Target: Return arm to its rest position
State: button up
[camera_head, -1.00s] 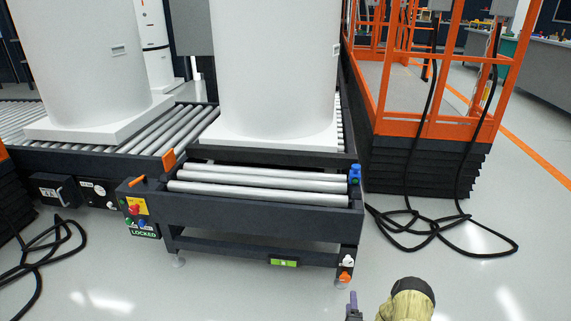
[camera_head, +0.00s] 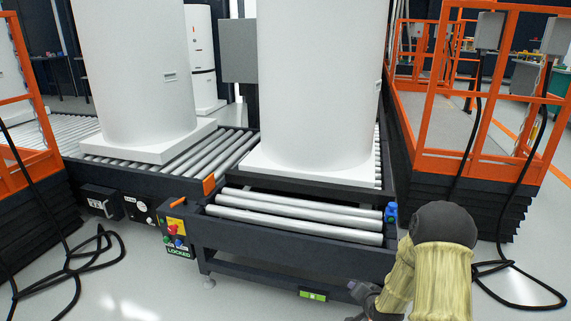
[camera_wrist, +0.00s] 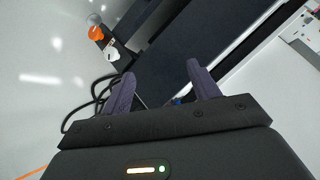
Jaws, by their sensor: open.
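My arm shows at the lower right of the head view, its forearm in a pale yellow cover, in front of the right end of the roller conveyor. My gripper (camera_wrist: 160,82) shows in the wrist view with its two purple fingers spread apart and nothing between them. In the head view the gripper end (camera_head: 365,295) is small and partly hidden by the arm.
A white tank (camera_head: 315,85) stands on the near roller conveyor (camera_head: 300,215), another (camera_head: 135,70) to its left. Orange-railed lifts (camera_head: 480,155) flank the conveyor. Black cables (camera_head: 75,265) lie on the floor on both sides.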

jog(key=s+a+r+n+g+p, duration=0.2)
jog(key=s+a+r+n+g, duration=0.2)
jog(key=s+r, duration=0.8)
jog(key=s+a+r+n+g+p, duration=0.2)
jog(key=s+a+r+n+g, duration=0.15)
jog(key=s+r, duration=0.8)
jog(key=w+p+v, duration=0.3)
jog(key=p+v, duration=1.4)
jog(key=p, duration=0.2)
jog(key=w+a+r+p+v, duration=0.1)
jog(key=w+p+v, duration=0.1)
jog(key=p+v, duration=1.6)
jog(key=shift+w+a+r+n+p, duration=0.35)
jog(key=shift+w+p, duration=0.05)
